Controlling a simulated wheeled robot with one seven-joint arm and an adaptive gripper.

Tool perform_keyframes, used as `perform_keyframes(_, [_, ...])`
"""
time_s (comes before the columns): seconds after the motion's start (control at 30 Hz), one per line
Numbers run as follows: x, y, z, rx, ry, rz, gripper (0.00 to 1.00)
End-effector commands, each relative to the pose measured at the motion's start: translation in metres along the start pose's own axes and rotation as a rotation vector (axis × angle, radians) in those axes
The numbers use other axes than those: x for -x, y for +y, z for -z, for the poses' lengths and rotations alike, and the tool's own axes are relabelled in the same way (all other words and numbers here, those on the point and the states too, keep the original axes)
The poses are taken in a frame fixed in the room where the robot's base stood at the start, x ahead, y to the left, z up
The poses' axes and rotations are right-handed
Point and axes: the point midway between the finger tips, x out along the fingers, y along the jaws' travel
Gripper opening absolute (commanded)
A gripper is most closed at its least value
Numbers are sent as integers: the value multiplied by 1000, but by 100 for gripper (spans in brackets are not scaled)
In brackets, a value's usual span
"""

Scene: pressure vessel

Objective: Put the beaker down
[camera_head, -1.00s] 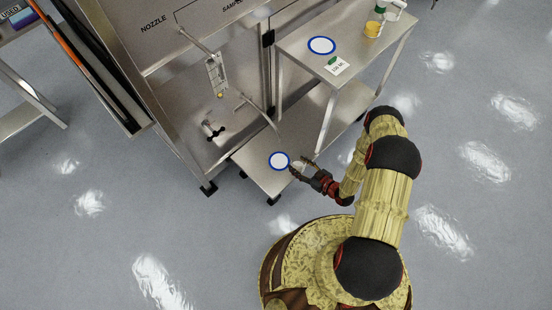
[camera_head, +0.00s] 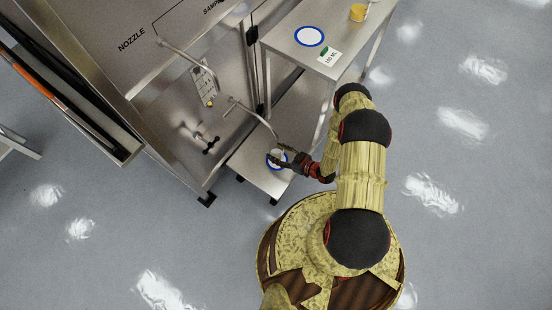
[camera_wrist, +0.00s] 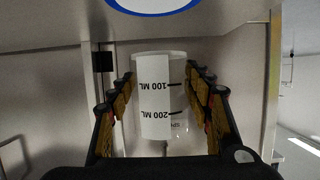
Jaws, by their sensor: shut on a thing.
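The beaker (camera_wrist: 178,100) is clear, with a white strip marked 100 ML and 200 ML that reads upside down in the wrist view. My gripper (camera_wrist: 160,90) is shut on it, with a finger on each side. In the head view my gripper (camera_head: 282,156) is at the low steel shelf, over the blue-ringed white disc (camera_head: 272,161), and partly covers it. The beaker is hard to make out there. A blue-ringed disc (camera_wrist: 155,10) shows at the wrist view's top edge, with a gap in the picture between it and the beaker. The exact height is unclear.
The upper steel table (camera_head: 285,39) carries another blue-ringed disc (camera_head: 309,36), a 150 ML card (camera_head: 329,57) and a yellow cup (camera_head: 358,12). The steel vessel cabinet (camera_head: 150,80) stands left, with a bent pipe (camera_head: 250,112) reaching toward the low shelf.

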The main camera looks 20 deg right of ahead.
Motion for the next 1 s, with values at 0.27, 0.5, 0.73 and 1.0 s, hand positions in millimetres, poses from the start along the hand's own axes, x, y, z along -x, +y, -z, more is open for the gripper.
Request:
perform_keyframes(0.27, [-11, 1, -27, 1, 1, -1, 25])
perform_keyframes(0.5, [-21, 1, -56, 1, 1, -1, 25])
perform_keyframes(0.73, [-22, 2, -58, 2, 1, -1, 25])
perform_keyframes(1.0, [-23, 2, -61, 2, 1, -1, 55])
